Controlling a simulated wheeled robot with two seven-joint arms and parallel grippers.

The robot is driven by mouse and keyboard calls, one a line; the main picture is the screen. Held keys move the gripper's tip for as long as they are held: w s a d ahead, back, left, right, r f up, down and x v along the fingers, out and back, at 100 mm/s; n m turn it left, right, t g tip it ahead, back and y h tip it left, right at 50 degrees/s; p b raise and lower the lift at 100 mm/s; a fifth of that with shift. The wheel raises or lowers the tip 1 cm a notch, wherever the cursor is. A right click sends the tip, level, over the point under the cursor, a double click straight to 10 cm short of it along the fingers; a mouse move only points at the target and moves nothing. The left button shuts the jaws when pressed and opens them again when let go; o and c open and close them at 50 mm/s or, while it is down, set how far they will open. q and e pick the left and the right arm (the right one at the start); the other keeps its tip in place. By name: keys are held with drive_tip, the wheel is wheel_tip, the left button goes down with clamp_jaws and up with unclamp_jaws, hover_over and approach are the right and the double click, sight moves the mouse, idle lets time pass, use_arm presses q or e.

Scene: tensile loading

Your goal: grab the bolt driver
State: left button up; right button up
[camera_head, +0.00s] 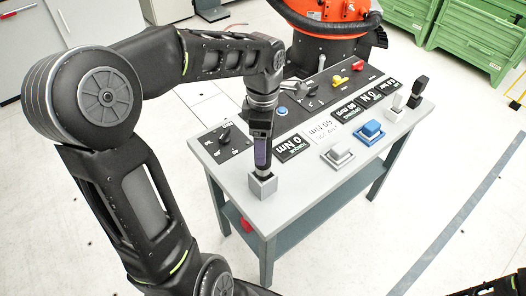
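The bolt driver (262,153), a slim upright tool with a dark purple body, stands at the near left corner of the grey table. Its lower end is in or just above a small grey block holder (263,184). My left gripper (261,128) points straight down at the top of the driver and overlaps it in the head view. The fingers are small and dark against the tool, so I cannot see whether they are closed on it. Only a dark piece of my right arm shows at the bottom right corner; its gripper is out of view.
The grey table (300,189) also carries a knob panel (224,141), label plates (322,130), a grey block (338,155), a blue block (370,131) and a black-topped upright piece (418,90). An orange machine (325,10) stands behind. Green crates (480,30) are at the back right.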

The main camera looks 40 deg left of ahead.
idle(0.5)
use_arm(q)
clamp_jaws()
idle(0.7)
drive_tip(key=shift+r, duration=0.1)
